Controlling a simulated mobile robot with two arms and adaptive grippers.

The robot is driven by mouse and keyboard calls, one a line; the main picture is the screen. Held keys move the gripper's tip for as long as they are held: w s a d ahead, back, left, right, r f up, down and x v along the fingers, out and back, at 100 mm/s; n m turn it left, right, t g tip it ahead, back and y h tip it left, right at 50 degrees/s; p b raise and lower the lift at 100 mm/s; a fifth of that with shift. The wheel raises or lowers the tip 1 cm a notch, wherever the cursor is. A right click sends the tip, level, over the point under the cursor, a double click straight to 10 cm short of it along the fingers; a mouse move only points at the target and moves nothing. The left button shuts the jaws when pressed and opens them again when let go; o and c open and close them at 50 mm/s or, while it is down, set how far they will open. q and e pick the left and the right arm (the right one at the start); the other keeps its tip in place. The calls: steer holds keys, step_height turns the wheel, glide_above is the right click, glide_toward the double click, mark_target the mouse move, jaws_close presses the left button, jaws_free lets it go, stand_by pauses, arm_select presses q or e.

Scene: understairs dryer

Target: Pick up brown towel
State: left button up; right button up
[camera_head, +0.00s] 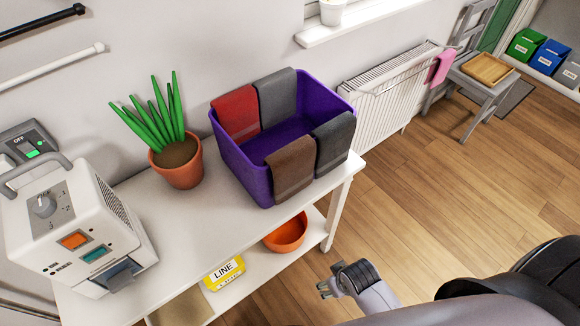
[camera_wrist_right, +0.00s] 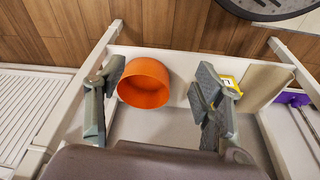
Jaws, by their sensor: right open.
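The brown towel (camera_head: 292,170) hangs over the near rim of a purple bin (camera_head: 255,184) on the white table. A dark grey towel (camera_head: 334,143) hangs beside it to the right. A red towel (camera_head: 237,112) and a grey towel (camera_head: 277,97) hang on the far rim. In the right wrist view the gripper (camera_wrist_right: 158,92) is open and empty, facing the lower shelf. The brown towel is not in that view. My left gripper is not in view.
An orange bowl (camera_head: 287,234) and a yellow LINE box (camera_head: 224,273) are on the lower shelf. A potted plant (camera_head: 178,162) and a white machine (camera_head: 72,225) stand on the table (camera_head: 212,232). The floor (camera_head: 430,185) to the right is largely clear.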

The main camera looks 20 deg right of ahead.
step_height(320, 180, up, 16)
steer(key=w+a+t, duration=0.1)
steer(key=w+a, duration=0.1)
steer(key=w, duration=0.1)
steer(key=w+a+r+m+g+y, duration=0.1)
steer(key=w+a+r+m+y, duration=0.3)
steer(key=w+a+r, duration=0.8)
steer(key=m+g+h, duration=0.3)
steer(key=m+h, duration=0.1)
steer(key=m, duration=0.8)
glide_toward(289, 147)
step_height(289, 147, down, 10)
steer(key=shift+s+a+f+p, duration=0.15)
steer(key=shift+f+p, duration=0.1)
steer(key=shift+p, duration=0.85)
steer(key=f, duration=0.1)
steer(key=f+p, duration=0.1)
steer(key=f, duration=0.2)
steer(key=shift+s+f, duration=0.1)
steer(key=shift+s, duration=0.25)
steer(key=shift+f, duration=0.5)
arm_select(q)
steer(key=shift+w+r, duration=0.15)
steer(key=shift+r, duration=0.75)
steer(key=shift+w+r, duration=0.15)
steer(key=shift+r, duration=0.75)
arm_select(e)
steer(key=c, duration=1.3)
